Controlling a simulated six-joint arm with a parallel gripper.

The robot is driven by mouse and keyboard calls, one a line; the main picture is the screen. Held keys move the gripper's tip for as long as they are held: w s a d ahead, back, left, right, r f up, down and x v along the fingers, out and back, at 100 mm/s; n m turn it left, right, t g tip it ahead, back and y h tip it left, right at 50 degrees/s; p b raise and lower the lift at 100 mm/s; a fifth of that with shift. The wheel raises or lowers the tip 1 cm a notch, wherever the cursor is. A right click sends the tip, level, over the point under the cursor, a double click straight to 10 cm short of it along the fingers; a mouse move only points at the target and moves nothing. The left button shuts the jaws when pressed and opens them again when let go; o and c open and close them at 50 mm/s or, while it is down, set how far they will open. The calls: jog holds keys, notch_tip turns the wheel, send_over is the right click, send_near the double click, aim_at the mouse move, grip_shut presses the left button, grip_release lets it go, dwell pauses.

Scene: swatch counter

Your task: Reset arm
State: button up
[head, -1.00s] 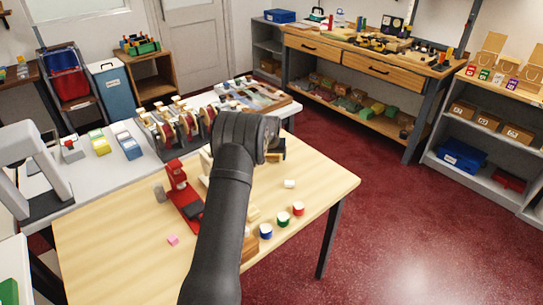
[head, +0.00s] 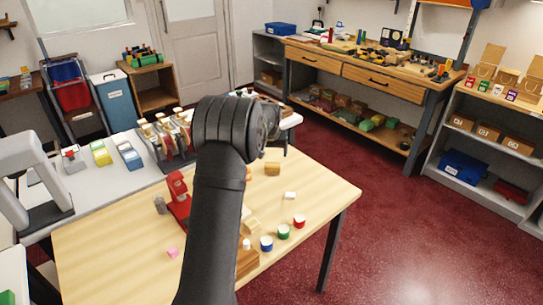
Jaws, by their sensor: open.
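My arm (head: 213,215) rises from the bottom edge across the table to a bulky dark joint. My gripper is hidden behind the arm, so its fingers do not show. On the wooden table (head: 110,240), a red press-like tool (head: 177,187) stands left of my arm, with a grey cylinder (head: 160,205) beside it. A pink block (head: 172,252) lies near the front left. Right of my arm are small pots with blue (head: 266,244), green (head: 283,232) and red (head: 299,221) bands, a white block (head: 290,195) and a light wooden block (head: 272,168).
A grey counter (head: 85,188) behind the table on the left holds a rack of spools (head: 165,138) and coloured swatch holders (head: 101,154). A workbench (head: 350,72) stands at the back and shelves (head: 480,150) at the right. The red floor right of the table is clear.

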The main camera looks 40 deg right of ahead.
aim_at(272, 167)
dwell(0.4)
jog(key=x, duration=1.2)
jog(key=shift+r, duration=1.6)
